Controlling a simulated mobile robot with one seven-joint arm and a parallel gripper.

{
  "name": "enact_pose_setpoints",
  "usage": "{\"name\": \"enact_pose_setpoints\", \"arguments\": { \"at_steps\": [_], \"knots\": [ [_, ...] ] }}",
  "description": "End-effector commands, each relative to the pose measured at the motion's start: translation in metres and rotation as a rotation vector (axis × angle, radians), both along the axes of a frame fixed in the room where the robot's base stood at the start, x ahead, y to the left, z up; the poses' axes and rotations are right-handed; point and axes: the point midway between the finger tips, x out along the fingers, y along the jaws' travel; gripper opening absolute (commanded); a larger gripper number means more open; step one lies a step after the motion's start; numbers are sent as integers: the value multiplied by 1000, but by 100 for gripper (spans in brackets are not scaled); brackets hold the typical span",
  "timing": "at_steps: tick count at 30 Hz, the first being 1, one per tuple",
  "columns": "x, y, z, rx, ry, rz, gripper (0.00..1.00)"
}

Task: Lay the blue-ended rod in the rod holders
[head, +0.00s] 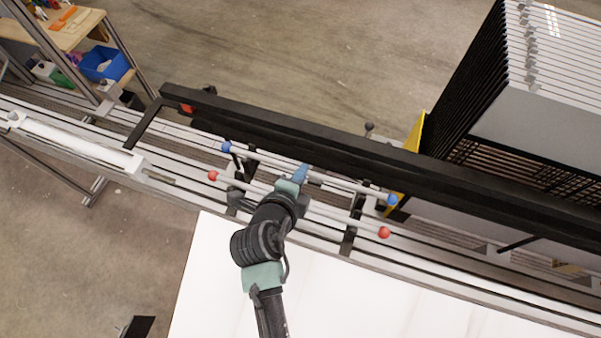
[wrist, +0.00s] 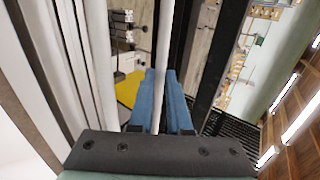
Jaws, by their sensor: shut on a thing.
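The blue-ended rod (head: 345,185) is a thin pale rod with a blue ball at each end. In the head view it runs slantwise, just in front of the long black beam. My gripper (head: 301,172) is shut on it near its middle; in the wrist view the blue fingers (wrist: 161,95) close around the pale rod (wrist: 165,40). A red-ended rod (head: 335,213) lies parallel on the near side. The dark rod holders (head: 349,236) stand below the rods, one toward each end. I cannot tell whether the blue-ended rod touches them.
The long black beam (head: 450,183) runs behind the rods. A grey rack with black bars (head: 540,115) stands at the right, beside a yellow part (head: 415,135). A white surface (head: 350,300) lies in front. A blue bin (head: 103,63) is at the upper left.

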Motion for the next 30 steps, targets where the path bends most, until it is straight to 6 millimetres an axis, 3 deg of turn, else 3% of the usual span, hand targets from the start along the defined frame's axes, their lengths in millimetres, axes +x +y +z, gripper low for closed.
{"name": "enact_pose_setpoints", "arguments": {
  "at_steps": [7,8,12,14,24,30],
  "knots": [
    [0,0,-1,0,-2,1,0],
    [0,0,-1,0,-2,1,18],
    [0,0,-1,-1,-2,0,43],
    [0,0,-1,0,-1,0,51],
    [-2,1,-1,0,1,0,51],
    [-17,5,10,-1,0,1,51]
  ]
}}
